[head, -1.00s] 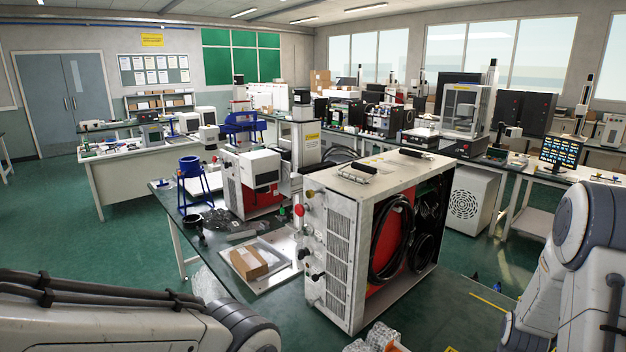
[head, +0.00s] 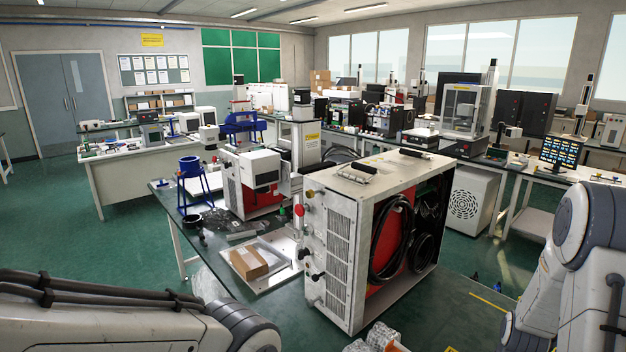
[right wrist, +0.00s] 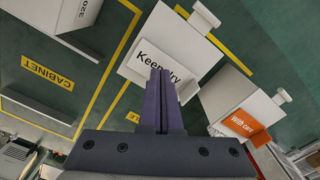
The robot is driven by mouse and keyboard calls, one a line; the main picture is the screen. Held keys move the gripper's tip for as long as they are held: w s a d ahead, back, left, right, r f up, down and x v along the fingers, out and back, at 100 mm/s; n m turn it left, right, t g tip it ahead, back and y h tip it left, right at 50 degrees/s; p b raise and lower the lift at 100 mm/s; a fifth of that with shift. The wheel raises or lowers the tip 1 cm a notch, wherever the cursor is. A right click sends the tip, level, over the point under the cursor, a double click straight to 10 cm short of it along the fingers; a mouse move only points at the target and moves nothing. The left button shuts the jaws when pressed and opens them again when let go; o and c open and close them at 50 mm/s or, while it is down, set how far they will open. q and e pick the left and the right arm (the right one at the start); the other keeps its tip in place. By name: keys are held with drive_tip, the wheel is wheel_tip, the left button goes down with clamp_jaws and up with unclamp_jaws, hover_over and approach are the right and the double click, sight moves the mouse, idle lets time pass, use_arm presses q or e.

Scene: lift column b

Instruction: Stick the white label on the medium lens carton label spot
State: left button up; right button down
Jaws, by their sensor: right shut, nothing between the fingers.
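In the right wrist view my right gripper (right wrist: 160,74) is shut and empty, its fingertips in front of a white piece printed "Keep dry" (right wrist: 150,56). I cannot tell whether they touch it. To its right is a white piece with an orange part printed "With care" (right wrist: 243,122). Which of these is the white label is not clear. In the head view a brown carton (head: 247,262) lies in a pale tray (head: 284,277) on the bench; its size and any label spot are too small to tell. My left gripper is out of view; only its arm shows at lower left.
A large cabinet-like machine with an open side (head: 335,249) and coiled black hoses stands right of the tray. A blue stand (head: 194,188) is on the bench behind the tray. Green floor with yellow lines and the word "CABINET" (right wrist: 47,76) shows in the right wrist view.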

drive_tip(key=shift+f+b, duration=0.45)
drive_tip(key=shift+f, duration=0.25)
idle(0.7)
drive_tip(key=shift+r+p, duration=2.65)
drive_tip(key=shift+r, duration=0.45)
drive_tip(key=shift+a, duration=0.1)
